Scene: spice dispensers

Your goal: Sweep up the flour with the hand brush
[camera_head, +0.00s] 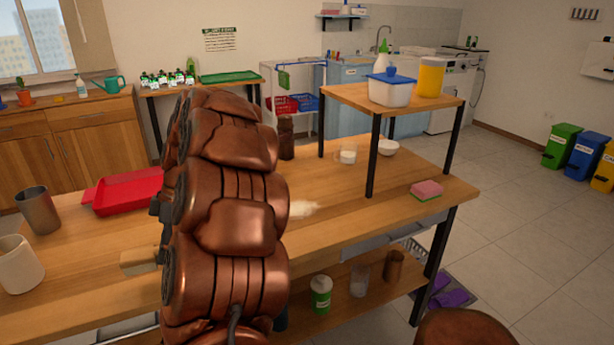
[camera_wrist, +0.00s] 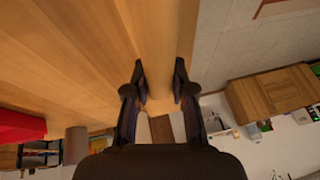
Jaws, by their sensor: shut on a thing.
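The flour is a pale, thin patch (camera_head: 303,208) on the wooden tabletop, just right of my arm in the head view. My gripper shows in the wrist view (camera_wrist: 159,75), its two fingers closed on a light wooden piece, which appears to be the handle of the hand brush (camera_wrist: 160,40). A pale wooden block, likely part of the same brush (camera_head: 140,260), sticks out left of my arm in the head view. My arm hides the rest of it there, and I cannot see bristles. A red tray or dustpan (camera_head: 122,190) lies on the table at the left.
A metal cup (camera_head: 38,210) and a white mug (camera_head: 18,264) stand at the left edge. A raised wooden shelf (camera_head: 350,99), a glass with white contents (camera_head: 348,154), a white bowl (camera_head: 388,147) and a pink sponge (camera_head: 427,188) are to the right. The tabletop around the flour is fairly clear.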

